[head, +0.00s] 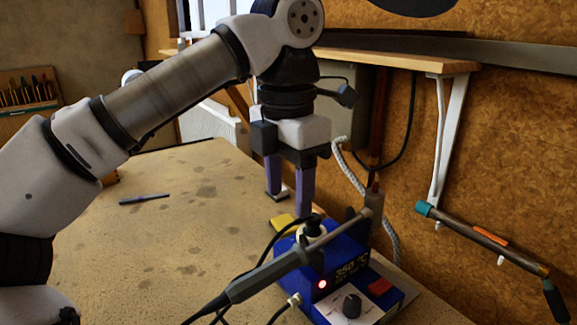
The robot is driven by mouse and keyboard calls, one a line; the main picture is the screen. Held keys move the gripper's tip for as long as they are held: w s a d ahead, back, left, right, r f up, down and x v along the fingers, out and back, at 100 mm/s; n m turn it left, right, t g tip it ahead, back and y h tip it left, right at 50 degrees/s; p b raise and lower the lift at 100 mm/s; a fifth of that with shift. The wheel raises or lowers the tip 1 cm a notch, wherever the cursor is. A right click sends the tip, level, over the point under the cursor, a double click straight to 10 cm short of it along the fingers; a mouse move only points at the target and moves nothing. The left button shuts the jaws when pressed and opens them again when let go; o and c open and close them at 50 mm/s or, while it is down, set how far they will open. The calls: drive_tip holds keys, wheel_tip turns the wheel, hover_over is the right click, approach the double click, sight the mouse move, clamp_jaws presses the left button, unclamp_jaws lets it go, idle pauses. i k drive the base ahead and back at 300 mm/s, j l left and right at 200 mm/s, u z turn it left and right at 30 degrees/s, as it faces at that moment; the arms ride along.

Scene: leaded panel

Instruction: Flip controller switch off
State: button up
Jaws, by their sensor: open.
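The controller (345,255) is a blue soldering station on the bench, with a "350 °C" marking, a lit red light (322,285) and a dark knob (352,306). Its red switch (379,287) is on the right of the sloped front panel; I cannot tell its rocker position. My gripper (289,203) points down with its two purple fingers apart and nothing seen between them. It is above and behind the controller, to the left of the switch, and apart from the switch. The right fingertip is close to the controller's back left in the picture.
A soldering iron (262,276) lies slanted across the controller's front left, with dark cables around it. A yellow sponge (285,222) is behind. A pen (145,199) lies on the wooden bench (170,250), whose left part is mostly clear. A shelf (400,58) overhangs at right.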

sight(381, 286)
drive_tip(key=k, duration=1.5)
